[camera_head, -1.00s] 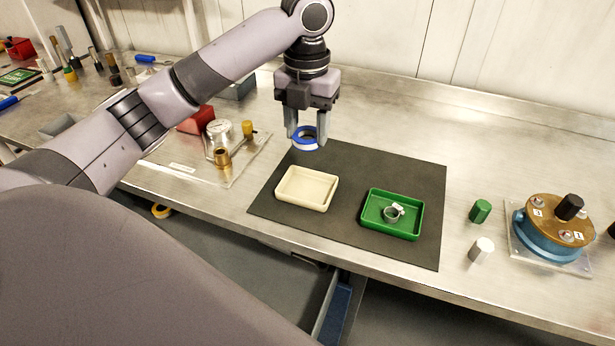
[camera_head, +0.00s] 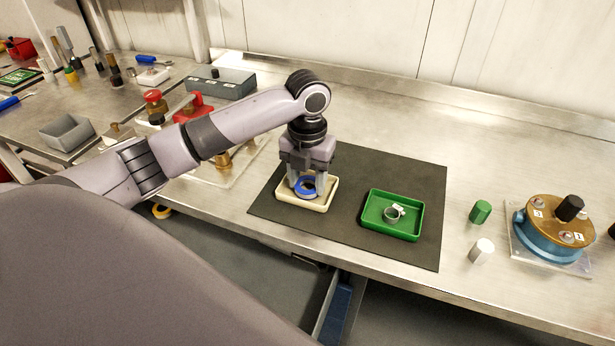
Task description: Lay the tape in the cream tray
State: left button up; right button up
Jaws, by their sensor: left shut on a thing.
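A roll of blue tape (camera_head: 306,186) is held between the fingers of my left gripper (camera_head: 306,188), which is shut on it. The tape is over the inside of the cream tray (camera_head: 321,204), low down; I cannot tell whether it touches the tray floor. The cream tray lies on a dark mat (camera_head: 270,208), and the gripper hides its back part. My right gripper is not in view.
A green tray (camera_head: 377,227) with a small metal clamp ring (camera_head: 392,213) lies right of the cream tray. A green cylinder (camera_head: 480,211), a white cylinder (camera_head: 481,250) and a blue-and-brass device (camera_head: 550,245) stand further right.

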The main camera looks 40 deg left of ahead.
pick_arm(q)
jog(key=shift+f, duration=0.1)
jog(key=o, duration=1)
notch_tip(320, 180, up, 12)
jog(key=shift+r, duration=0.15)
jog(key=shift+s+d, duration=0.1)
